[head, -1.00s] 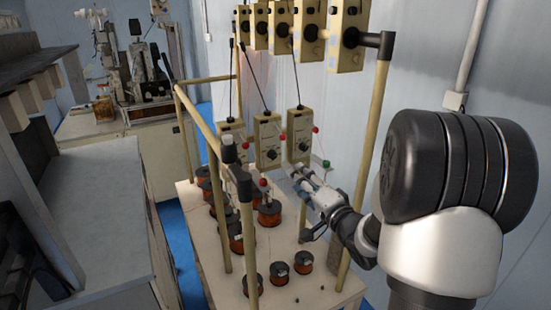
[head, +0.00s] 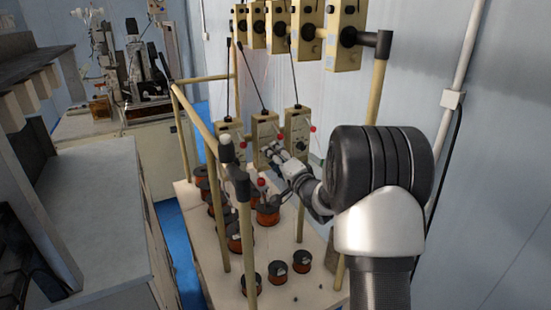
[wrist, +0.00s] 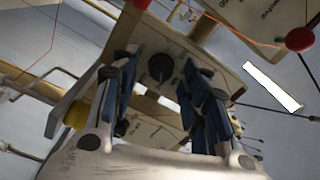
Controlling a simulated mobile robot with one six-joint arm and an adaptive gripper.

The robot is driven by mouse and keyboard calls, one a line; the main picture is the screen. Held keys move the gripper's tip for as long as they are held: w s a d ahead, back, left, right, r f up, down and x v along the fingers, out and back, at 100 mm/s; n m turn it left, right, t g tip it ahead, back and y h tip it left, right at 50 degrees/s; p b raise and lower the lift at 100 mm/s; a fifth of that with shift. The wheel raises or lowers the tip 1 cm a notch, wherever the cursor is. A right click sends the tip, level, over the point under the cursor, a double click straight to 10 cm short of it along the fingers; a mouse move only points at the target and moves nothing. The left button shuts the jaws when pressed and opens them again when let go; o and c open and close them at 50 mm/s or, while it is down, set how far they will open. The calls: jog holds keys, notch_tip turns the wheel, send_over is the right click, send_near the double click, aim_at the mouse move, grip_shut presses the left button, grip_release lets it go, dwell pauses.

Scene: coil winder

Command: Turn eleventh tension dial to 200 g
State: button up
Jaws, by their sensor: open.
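Three cream tension boxes hang in the lower row of the rack: a left one (head: 231,131), a middle one (head: 264,128) and a right one (head: 297,122). I cannot tell from any marking which is the eleventh. My gripper (head: 275,153) is at the lower part of the middle box and hides its dial in the head view. In the wrist view a round black dial (wrist: 160,67) on a cream box face (wrist: 185,54) lies between the two fingers of my open gripper (wrist: 157,74). The fingers stand apart on either side of it. The dial's setting is not readable.
An upper row of boxes (head: 343,35) hangs above on a cream frame (head: 372,110). A red ball (wrist: 300,39) sits near the upper right of the wrist view. Copper spools (head: 268,214) stand on the table (head: 215,265) below. Thin rods and threads run around the boxes.

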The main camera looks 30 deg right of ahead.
grip_shut()
dwell(0.4)
jog(key=shift+n+b, duration=0.3)
jog(key=shift+b, duration=0.1)
jog(key=shift+a+n+b, duration=0.2)
jog(key=shift+n+b, duration=4.15)
jog(key=shift+n, duration=1.4)
jog(key=shift+a+n+b, duration=0.15)
jog(key=shift+n+b, duration=4.15)
jog(key=shift+n, duration=1.45)
jog(key=shift+r, duration=0.1)
